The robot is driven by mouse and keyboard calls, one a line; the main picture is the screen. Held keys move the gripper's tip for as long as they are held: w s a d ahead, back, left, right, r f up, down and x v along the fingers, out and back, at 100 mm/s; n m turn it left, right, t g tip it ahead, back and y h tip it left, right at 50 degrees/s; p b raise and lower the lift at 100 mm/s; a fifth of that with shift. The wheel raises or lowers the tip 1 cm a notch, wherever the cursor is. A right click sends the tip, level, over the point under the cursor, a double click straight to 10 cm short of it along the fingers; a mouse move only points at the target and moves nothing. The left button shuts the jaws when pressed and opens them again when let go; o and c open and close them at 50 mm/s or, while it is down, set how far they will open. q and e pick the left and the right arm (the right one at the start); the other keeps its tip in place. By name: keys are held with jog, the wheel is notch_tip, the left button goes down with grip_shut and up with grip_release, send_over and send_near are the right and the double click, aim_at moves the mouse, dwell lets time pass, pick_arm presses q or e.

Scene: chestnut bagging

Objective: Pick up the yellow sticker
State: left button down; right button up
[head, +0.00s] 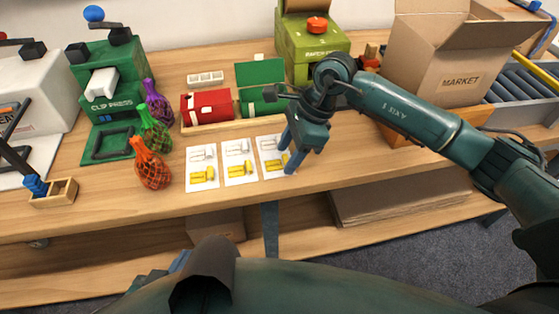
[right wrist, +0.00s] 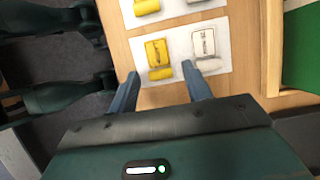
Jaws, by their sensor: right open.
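Three white cards lie in a row near the bench's front edge: left (head: 194,186), middle (head: 231,180) and right (head: 266,176). Each shows a white print above and yellow stickers below. My right gripper (head: 288,160) points down over the right card and partly covers it. In the right wrist view, that gripper (right wrist: 162,72) is open, with a yellow sticker (right wrist: 157,52) in line with the gap between its fingertips. A white print (right wrist: 204,42) lies beside the right fingertip. Whether the fingers touch the card is unclear. I cannot make out my left gripper.
Orange (head: 152,171), green (head: 155,137) and purple (head: 158,108) net bags stand left of the cards. Behind are a box with red and green parts (head: 216,126) and a green machine (head: 310,45). A MARKET carton (head: 430,75) stands right. Bare bench lies in front.

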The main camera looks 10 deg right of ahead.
jog(key=shift+a+f, duration=0.1)
jog(key=shift+f, duration=0.05)
grip_shut()
dwell(0.4)
